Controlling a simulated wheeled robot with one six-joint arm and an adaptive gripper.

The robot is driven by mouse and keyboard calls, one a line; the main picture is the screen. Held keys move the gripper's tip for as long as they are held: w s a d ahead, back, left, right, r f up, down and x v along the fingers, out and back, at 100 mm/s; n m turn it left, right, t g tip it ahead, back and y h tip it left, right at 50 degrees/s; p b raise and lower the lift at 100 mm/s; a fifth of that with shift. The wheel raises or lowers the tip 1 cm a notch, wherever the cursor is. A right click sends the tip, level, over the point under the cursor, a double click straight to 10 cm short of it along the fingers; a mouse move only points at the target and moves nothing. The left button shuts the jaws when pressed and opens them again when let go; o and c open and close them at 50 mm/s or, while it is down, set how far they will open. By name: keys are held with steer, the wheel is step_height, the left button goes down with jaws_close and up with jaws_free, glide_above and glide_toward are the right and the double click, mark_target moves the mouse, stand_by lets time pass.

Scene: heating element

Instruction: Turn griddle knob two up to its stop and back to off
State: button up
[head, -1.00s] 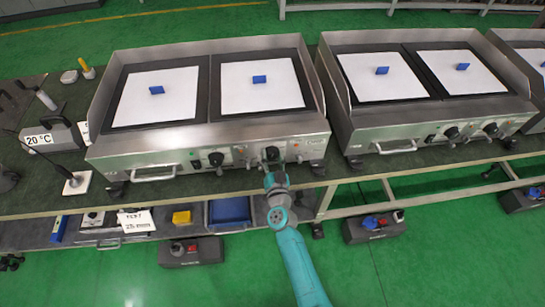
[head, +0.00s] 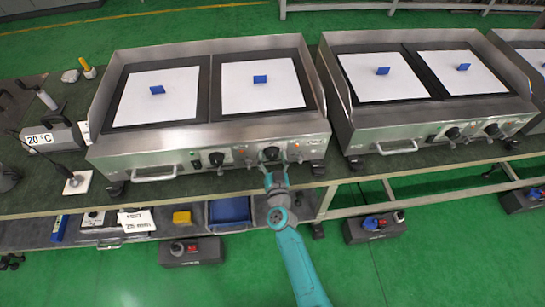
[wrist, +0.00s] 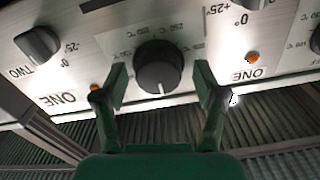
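The left griddle's front panel (head: 300,148) carries two large black knobs, a left knob (head: 216,159) and a right knob (head: 271,153). The right knob (wrist: 160,66) is in the middle of the wrist view, with its white pointer mark at the picture's lower edge of the knob. My gripper (head: 276,170) is in front of the right knob. In the wrist view my gripper (wrist: 161,84) is open, one finger each side of the knob's near edge, with visible gaps. Part of the printed scale around the knob shows, inverted and mostly too small to read.
A small knob marked TWO (wrist: 38,45) is left of the large knob in the wrist view. Orange lamps (wrist: 252,57) sit by the ONE labels. A bar handle (head: 153,174) protrudes at the panel's left. A second griddle (head: 440,110) stands right.

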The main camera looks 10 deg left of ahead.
steer(key=v, duration=1.2)
steer(key=shift+d, duration=0.1)
stand_by(0.5)
steer(key=s+d+r+h, duration=0.1)
steer(key=s+d+h, duration=0.1)
steer(key=s+d, duration=1.65)
steer(key=s+d+r+g+h, duration=0.1)
steer(key=s+d+r, duration=0.1)
steer(key=s+r, duration=0.4)
steer(key=s+d+r+m+g+h, duration=0.1)
steer(key=s+r, duration=0.6)
steer(key=s, duration=0.7)
steer(key=shift+d+r+g+h, duration=0.3)
steer(key=shift+d+h, duration=0.2)
steer(key=shift+d, duration=0.35)
